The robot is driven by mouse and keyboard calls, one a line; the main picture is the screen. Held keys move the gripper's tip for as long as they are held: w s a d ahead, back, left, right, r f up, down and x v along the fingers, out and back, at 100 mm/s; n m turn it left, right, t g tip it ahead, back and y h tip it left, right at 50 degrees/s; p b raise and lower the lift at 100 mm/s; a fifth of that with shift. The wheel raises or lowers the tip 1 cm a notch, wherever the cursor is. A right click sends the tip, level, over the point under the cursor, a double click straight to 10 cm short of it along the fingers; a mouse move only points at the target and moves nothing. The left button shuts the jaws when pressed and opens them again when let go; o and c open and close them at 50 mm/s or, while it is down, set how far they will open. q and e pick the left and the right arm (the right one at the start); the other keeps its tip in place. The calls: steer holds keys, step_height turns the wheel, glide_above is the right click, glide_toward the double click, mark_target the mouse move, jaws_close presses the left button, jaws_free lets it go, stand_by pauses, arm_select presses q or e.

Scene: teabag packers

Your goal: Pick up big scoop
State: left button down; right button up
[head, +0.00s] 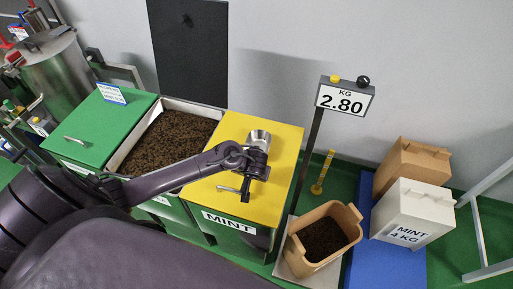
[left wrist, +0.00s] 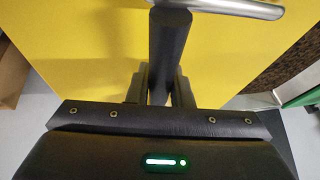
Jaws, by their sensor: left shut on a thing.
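The big scoop has a shiny metal cup (head: 259,138) and a dark handle. It is over the yellow lid (head: 283,150) of the mint bin in the head view. My left gripper (head: 254,163) is shut on the scoop, just below the cup in the picture. In the left wrist view the dark handle (left wrist: 168,45) stands between the fingers of my left gripper (left wrist: 158,85), with a curved metal piece at the top edge. Whether the scoop touches the lid cannot be told. My right gripper is not in view.
An open bin of dark tea (head: 170,135) stands left of the yellow lid, beside a closed green lid (head: 100,128). A white mint box (head: 415,210) and brown box (head: 410,165) stand right.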

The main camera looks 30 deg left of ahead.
arm_select(q)
steer(key=shift+r, duration=0.1)
steer(key=shift+r, duration=0.25)
step_height(320, 180, up, 19)
steer(key=p, duration=0.4)
steer(key=shift+r+p, duration=0.2)
steer(key=shift+p, duration=0.2)
steer(key=c, duration=2)
jaws_free()
jaws_close()
